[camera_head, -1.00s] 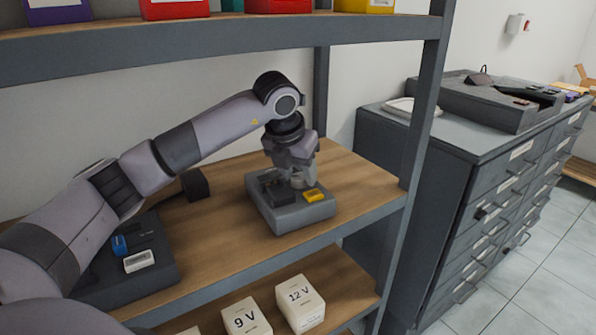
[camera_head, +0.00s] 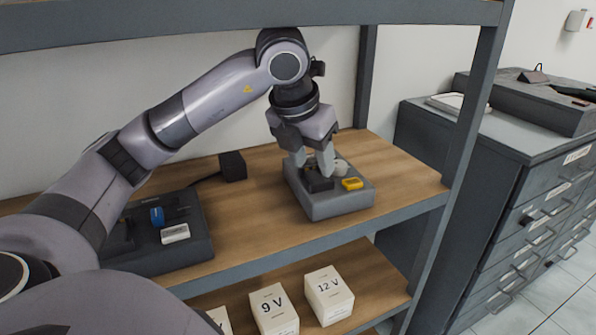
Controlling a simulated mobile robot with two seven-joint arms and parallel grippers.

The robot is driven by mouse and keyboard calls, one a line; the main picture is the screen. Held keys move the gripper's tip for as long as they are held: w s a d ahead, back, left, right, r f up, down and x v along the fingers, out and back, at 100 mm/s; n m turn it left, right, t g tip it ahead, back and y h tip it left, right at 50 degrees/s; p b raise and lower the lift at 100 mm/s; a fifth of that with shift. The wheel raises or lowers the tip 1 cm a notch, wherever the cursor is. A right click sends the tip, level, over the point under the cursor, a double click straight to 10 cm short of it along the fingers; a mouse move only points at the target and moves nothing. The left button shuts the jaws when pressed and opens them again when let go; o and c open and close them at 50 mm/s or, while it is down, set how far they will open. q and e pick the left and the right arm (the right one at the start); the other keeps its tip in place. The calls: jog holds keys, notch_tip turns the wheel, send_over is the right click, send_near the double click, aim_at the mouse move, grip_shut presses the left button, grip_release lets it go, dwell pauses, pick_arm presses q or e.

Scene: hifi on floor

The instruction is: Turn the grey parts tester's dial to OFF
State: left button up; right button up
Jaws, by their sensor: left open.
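The grey parts tester (camera_head: 340,206) stands on the wooden shelf right of the picture's middle. On its top are a dark block (camera_head: 318,183), a small yellow part (camera_head: 352,184) and a pale round knob (camera_head: 341,169), which looks like the dial. My left gripper (camera_head: 312,166) points down over the back of the tester, fingers apart and empty. Its fingertips are close behind the dark block and left of the knob; I cannot tell whether they touch anything. The dial's marking and setting are too small to read. My right gripper is out of view.
A dark device (camera_head: 195,245) with blue and white parts sits at the shelf's left. A small black box (camera_head: 232,166) with a cable stands behind. The upper shelf (camera_head: 200,22) hangs close above my arm; a post (camera_head: 455,150) stands right. Bare wood lies between the devices.

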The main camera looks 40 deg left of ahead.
pick_arm(q)
jog(key=shift+s+d, duration=0.15)
jog(key=shift+s, duration=0.85)
jog(key=shift+s+d, duration=0.1)
jog(key=shift+s, duration=0.9)
